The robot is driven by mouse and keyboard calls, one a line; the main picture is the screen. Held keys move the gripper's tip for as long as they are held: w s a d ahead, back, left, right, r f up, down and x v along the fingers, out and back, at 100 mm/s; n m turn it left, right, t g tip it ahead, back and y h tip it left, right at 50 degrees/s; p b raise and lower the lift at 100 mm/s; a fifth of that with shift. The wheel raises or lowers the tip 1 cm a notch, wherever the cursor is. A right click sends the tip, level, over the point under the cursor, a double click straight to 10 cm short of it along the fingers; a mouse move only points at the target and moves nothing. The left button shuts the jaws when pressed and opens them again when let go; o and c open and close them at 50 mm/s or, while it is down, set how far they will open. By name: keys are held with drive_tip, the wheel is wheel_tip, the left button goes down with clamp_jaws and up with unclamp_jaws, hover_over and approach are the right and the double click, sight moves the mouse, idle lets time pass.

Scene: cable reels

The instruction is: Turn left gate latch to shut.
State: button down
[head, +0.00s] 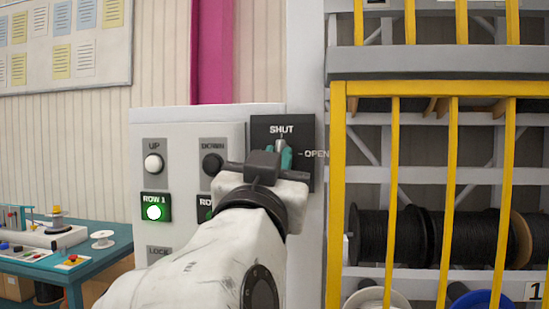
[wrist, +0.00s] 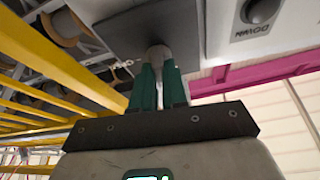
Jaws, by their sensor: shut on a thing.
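The left gate latch is a dark plate (head: 302,176) on the grey post, lettered SHUT at the top and OPEN at the right. Its small grey knob (head: 282,144) shows just above my fingertips, below the word SHUT, and seems to point up toward it. My gripper (head: 281,158) has teal fingers closed on the knob. In the wrist view the fingers (wrist: 159,80) stand on either side of the grey knob (wrist: 159,54), against the dark plate (wrist: 125,35). My wrist hides the lower part of the latch in the head view.
A control panel (head: 186,124) with UP and DOWN buttons and a lit green ROW 1 button is left of the latch. The yellow barred gate (head: 392,184) stands close at right, with cable reels (head: 386,236) behind it. A teal workbench (head: 100,262) is at lower left.

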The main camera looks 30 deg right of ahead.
drive_tip(key=shift+n+t+y, duration=0.4)
drive_tip(key=shift+n, duration=0.6)
drive_tip(key=shift+f+n+p, duration=0.15)
drive_tip(key=shift+n+p, duration=0.15)
drive_tip(key=c, duration=1.2)
unclamp_jaws()
drive_tip(key=shift+o, duration=0.2)
drive_tip(key=b+v, duration=0.2)
drive_tip(key=v, duration=0.8)
drive_tip(key=shift+s+a+b, duration=0.2)
drive_tip(key=shift+s+b, duration=0.1)
drive_tip(key=shift+s, duration=0.05)
drive_tip(key=shift+f, duration=0.15)
